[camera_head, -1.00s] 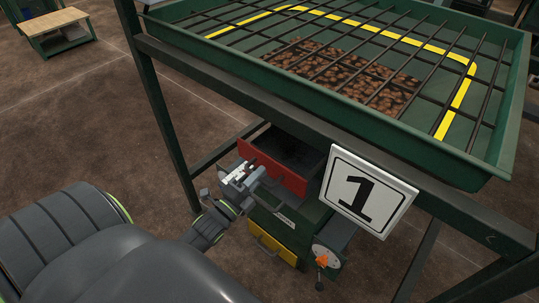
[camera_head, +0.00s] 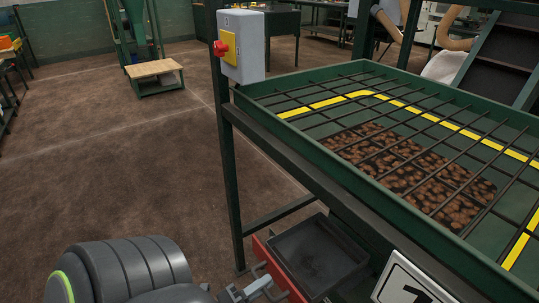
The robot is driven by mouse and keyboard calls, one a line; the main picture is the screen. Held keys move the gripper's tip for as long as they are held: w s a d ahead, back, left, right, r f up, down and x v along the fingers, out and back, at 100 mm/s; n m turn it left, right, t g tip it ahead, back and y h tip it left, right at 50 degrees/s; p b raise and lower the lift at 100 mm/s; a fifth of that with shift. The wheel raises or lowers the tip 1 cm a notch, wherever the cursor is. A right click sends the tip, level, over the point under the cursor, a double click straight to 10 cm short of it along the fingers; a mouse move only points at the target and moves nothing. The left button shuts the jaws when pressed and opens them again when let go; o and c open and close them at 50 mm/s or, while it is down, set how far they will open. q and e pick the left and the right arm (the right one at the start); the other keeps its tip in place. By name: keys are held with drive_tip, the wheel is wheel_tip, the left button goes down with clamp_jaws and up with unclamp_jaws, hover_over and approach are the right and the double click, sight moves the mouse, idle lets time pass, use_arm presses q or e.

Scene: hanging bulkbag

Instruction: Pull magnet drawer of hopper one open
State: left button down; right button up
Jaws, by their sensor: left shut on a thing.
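The magnet drawer of hopper one has a red front (camera_head: 279,272) and a dark grey open-topped tray (camera_head: 316,252) behind it. It sits low under the hopper frame at the bottom of the view, and its tray stands out from the frame, with its inside showing. My left gripper (camera_head: 262,282) is at the outer side of the red front, shut on the drawer's handle. The lower part of the drawer is cut off by the picture edge. My right gripper is not in view.
Hopper one's green tray (camera_head: 345,180) with a bar grid and brown material stands above the drawer. A white number sign (camera_head: 408,284) hangs at lower right. A green post (camera_head: 230,190) carries a switch box (camera_head: 243,47). Open brown floor lies to the left; a wooden-topped bench (camera_head: 155,68) stands behind.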

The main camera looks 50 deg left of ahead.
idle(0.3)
use_arm(q)
drive_tip(key=c, duration=1.6)
unclamp_jaws()
drive_tip(key=shift+o, duration=0.2)
